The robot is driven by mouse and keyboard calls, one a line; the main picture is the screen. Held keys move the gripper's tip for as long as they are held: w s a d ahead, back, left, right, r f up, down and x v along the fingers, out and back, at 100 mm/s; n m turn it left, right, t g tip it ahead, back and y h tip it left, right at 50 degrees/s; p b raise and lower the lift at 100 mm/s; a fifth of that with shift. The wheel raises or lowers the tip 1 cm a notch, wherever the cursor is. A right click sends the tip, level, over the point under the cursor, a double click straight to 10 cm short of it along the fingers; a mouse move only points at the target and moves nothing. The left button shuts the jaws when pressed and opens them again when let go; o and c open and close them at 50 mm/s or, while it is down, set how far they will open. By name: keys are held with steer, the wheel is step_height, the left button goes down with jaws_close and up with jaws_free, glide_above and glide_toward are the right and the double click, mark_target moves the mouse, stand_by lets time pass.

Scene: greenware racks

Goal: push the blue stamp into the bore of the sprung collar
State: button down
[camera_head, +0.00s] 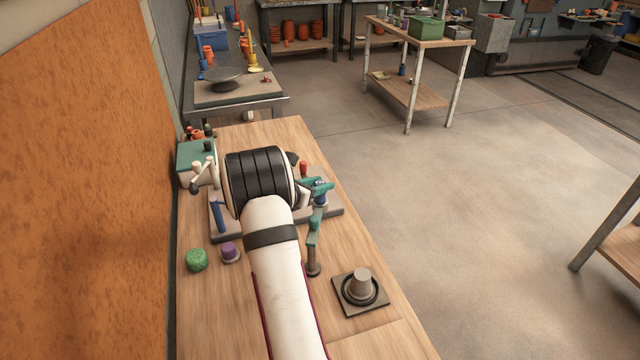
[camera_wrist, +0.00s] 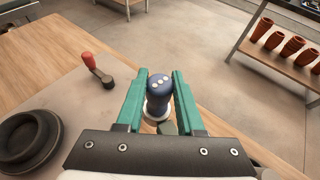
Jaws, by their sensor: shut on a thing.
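In the wrist view the blue stamp (camera_wrist: 158,88), with white dots on its rounded top, sits between the two teal fingers of my gripper (camera_wrist: 158,98). The fingers are shut on it. A pale ring shows at the stamp's foot; I cannot tell whether it belongs to the stamp. In the head view my gripper (camera_head: 319,186) is at the right side of the grey base plate (camera_head: 332,208). A dark round ringed piece (camera_wrist: 28,138) lies on the plate at left in the wrist view; I cannot tell whether it is the sprung collar. My wrist hides much of the plate in the head view.
A red-knobbed lever (camera_wrist: 90,64) and a blue handle (camera_head: 217,215) are at the plate. A square plate (camera_head: 376,305) bears a ringed cup. A green ball (camera_head: 196,260) and a purple-topped piece (camera_head: 230,252) are at left.

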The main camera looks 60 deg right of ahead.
stand_by(0.4)
steer(key=shift+c, duration=2.2)
jaws_free()
steer(key=v, duration=1.5)
steer(key=shift+a+r, duration=0.25)
steer(key=shift+a, duration=0.1)
steer(key=s+a+m+y, duration=0.5)
steer(key=a+m, duration=0.2)
steer(key=a, duration=0.6)
steer(key=s+a+m+t+y, duration=0.1)
steer(key=s+a+m+y, duration=0.4)
steer(key=a, duration=0.8)
steer(key=s+a+m+t+y, duration=0.1)
steer(key=s+a+m+y, duration=0.4)
steer(key=a+m, duration=0.4)
steer(key=s+a, duration=0.1)
steer(key=a, duration=0.4)
steer(key=shift+s+r+m, duration=0.3)
steer(key=shift+s+r, duration=0.05)
steer(key=shift+s, duration=0.05)
